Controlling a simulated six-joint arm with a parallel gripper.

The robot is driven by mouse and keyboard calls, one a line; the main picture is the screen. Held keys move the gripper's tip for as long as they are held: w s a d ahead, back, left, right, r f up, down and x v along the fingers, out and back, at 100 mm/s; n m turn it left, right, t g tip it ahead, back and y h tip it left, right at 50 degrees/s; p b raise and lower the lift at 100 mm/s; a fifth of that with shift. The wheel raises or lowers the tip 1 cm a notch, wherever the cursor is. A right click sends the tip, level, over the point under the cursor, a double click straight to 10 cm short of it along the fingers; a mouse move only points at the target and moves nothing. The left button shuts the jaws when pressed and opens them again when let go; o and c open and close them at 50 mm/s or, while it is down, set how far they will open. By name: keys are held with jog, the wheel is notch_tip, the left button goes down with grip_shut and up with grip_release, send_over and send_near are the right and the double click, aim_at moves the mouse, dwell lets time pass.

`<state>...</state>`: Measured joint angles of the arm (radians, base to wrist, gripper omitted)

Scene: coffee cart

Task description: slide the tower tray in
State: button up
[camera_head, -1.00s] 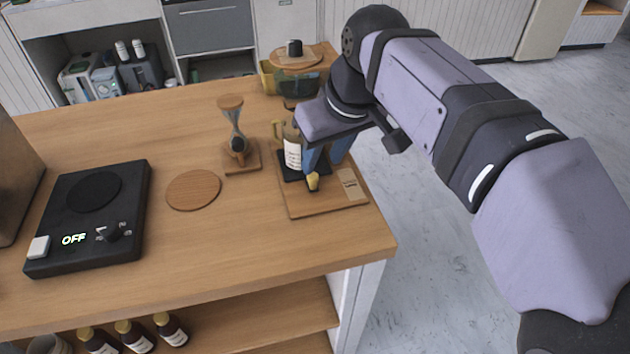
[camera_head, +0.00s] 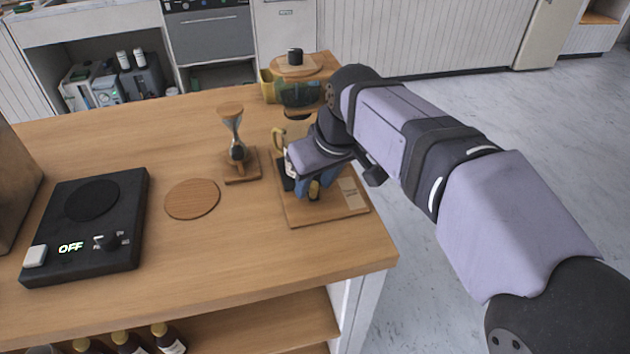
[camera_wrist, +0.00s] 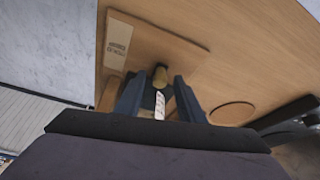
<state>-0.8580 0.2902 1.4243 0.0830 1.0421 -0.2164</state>
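My gripper (camera_head: 320,188) is low over the dark tray, pointing down. A white-labelled thing (camera_wrist: 160,105) shows between the fingers. Most of the dark tray and what stands on it is hidden behind my gripper.
A glass funnel stand (camera_head: 237,150) and a round wooden coaster (camera_head: 192,199) are left of the board. A black scale (camera_head: 85,225) reading OFF stands further left. A glass vessel with a wooden top (camera_head: 297,75) stands behind. The counter's front is clear.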

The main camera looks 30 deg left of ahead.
jog(key=shift+c, duration=0.5)
grip_shut()
jog(key=shift+w+a+r+p, duration=0.15)
jog(key=shift+w+a+p, duration=0.05)
jog(key=shift+p, duration=0.3)
jog(key=shift+w+a+r+p, duration=0.15)
jog(key=shift+w+a+p, duration=0.5)
jog(key=shift+p, duration=0.4)
jog(key=shift+w+a+f+p, duration=0.2)
jog(key=shift+w+a+p, duration=0.25)
jog(key=shift+w+p, duration=0.05)
jog(key=shift+o, duration=0.5)
grip_release()
jog(key=shift+w+a, duration=0.1)
